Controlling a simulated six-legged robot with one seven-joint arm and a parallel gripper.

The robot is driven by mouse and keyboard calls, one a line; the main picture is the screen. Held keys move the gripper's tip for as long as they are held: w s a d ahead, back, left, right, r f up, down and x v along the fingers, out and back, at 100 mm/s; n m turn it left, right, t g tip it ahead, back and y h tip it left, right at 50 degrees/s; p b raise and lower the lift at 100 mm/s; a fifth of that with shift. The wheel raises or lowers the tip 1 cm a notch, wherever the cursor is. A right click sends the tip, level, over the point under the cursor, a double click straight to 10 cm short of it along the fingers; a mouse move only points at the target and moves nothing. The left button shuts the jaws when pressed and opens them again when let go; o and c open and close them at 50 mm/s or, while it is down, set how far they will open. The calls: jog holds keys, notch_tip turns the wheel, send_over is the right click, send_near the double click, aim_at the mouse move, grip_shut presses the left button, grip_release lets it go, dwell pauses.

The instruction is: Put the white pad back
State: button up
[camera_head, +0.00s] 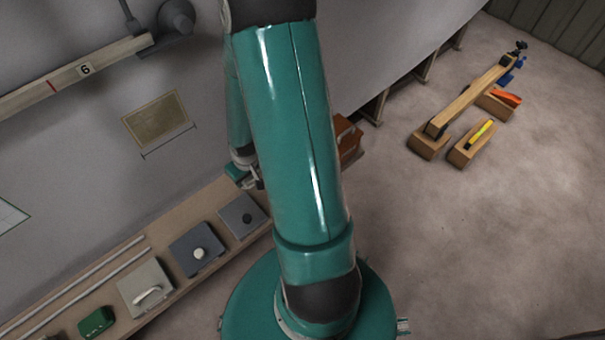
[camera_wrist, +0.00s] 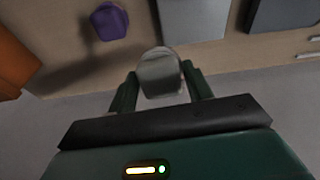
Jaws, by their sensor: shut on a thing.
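My gripper (camera_wrist: 161,88) is shut on a pale grey-white rounded piece, which looks like the white pad (camera_wrist: 160,70). The pad sits between the two green fingers in the wrist view, near the edge of the tan bench (camera_wrist: 135,60). Whether it touches the bench is unclear. In the head view my gripper (camera_head: 250,182) shows small at the far end of the bench, partly hidden by my arm. The pad cannot be made out there.
The bench (camera_head: 215,205) bears a plate with a dark knob (camera_head: 241,216), a plate with a white knob (camera_head: 196,248), a plate with a white handle (camera_head: 145,288) and a green box (camera_head: 97,321). A purple piece (camera_wrist: 110,21) and orange box (camera_wrist: 14,62) are nearby.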

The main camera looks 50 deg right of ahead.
jog(key=s+d+r+g, duration=0.2)
jog(key=s+d, duration=0.2)
jog(key=s, duration=0.4)
jog(key=shift+m, duration=0.4)
jog(key=d+f, duration=0.3)
jog(key=d, duration=0.1)
jog(key=d+f, duration=0.3)
jog(key=d, duration=0.1)
jog(key=d+f, duration=0.3)
jog(key=d, duration=0.2)
jog(key=shift+w+d, duration=0.1)
jog(key=shift+w, duration=0.3)
jog(key=shift+d+f, duration=0.15)
jog(key=shift+f, duration=0.05)
jog(key=f, duration=0.3)
jog(key=shift+w+d+f, duration=0.1)
jog(key=shift+d+f, duration=0.1)
jog(key=shift+f, duration=0.05)
jog(key=o, duration=0.9)
notch_tip(320, 180, up, 12)
jog(key=shift+r, duration=0.1)
